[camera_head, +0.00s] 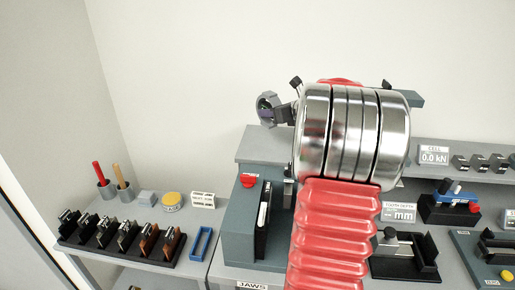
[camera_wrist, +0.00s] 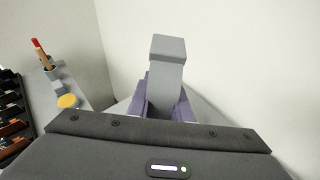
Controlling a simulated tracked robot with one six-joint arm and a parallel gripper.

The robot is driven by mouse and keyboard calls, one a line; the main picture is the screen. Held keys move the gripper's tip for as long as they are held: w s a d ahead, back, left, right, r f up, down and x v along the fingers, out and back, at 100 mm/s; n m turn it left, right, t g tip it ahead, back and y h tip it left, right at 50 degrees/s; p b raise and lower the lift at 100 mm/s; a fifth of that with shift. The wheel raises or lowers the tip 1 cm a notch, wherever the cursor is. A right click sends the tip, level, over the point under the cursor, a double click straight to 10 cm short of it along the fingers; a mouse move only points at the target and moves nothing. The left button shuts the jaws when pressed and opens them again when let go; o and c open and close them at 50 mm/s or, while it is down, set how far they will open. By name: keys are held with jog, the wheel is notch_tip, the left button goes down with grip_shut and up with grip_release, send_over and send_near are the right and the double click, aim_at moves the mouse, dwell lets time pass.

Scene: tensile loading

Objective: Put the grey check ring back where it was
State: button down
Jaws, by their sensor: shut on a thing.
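My gripper (camera_wrist: 166,100) has purple fingers, shut on a grey piece that I take to be the check ring (camera_wrist: 168,62). In the wrist view the ring is seen edge-on as a tall grey block rising above the fingers. In the head view the ring (camera_head: 268,108) is a small, dark grey, faceted ring with a hint of purple inside it. It is held up in the air to the left of my wrist, above the grey machine, against the pale wall. My arm hides much of the bench behind it.
A grey machine (camera_head: 248,146) with a red button (camera_head: 248,180) stands below the ring. Left, a shelf holds a black rack (camera_head: 120,243) of grips, two pots with handles, a yellow tin (camera_head: 172,200) and a blue frame (camera_head: 201,243). Right are displays (camera_head: 433,155) and fixtures.

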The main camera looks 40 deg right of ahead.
aim_at(266, 127)
jog(key=shift+w+a+r, duration=0.1)
jog(key=shift+w+a, duration=0.1)
jog(key=shift+w, duration=0.05)
jog(key=shift+a+f, duration=0.1)
jog(key=shift+f, duration=3)
jog(key=shift+f, duration=1.9)
